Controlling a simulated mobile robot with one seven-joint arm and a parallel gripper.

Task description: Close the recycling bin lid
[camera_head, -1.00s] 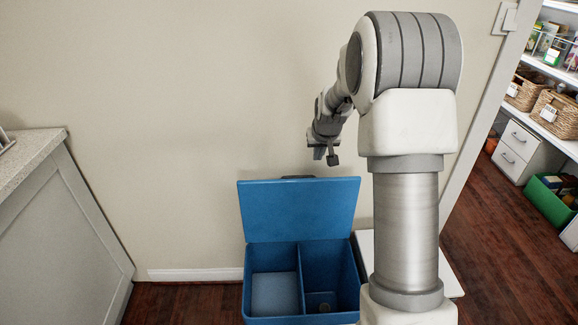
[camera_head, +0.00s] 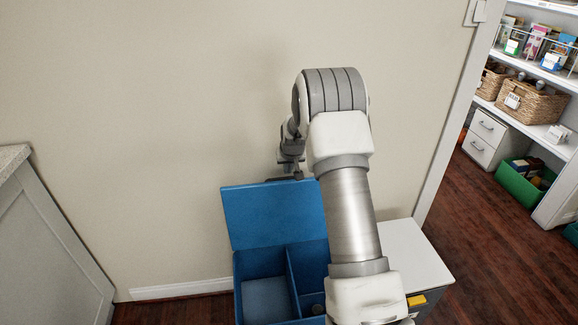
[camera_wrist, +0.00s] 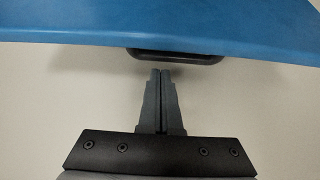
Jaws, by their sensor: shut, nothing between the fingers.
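The blue recycling bin (camera_head: 262,262) stands against the wall, its two compartments showing. Its lid (camera_head: 270,215) is open, raised upright at the back; my arm covers its right part. My gripper (camera_head: 290,172) is at the lid's top edge, close to the wall. In the wrist view my gripper (camera_wrist: 161,72) is shut and empty, its fingertips pointing at the black handle (camera_wrist: 175,56) on the edge of the blue lid (camera_wrist: 170,22). The fingertips look just short of the handle; I cannot tell whether they touch it.
A white cabinet (camera_head: 412,250) stands right of the bin, with a yellow item (camera_head: 416,300) at its front. A grey counter unit (camera_head: 45,250) is at the left. Pantry shelves (camera_head: 530,95) and a green crate (camera_head: 520,183) are at the right. Floor is free between cabinet and shelves.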

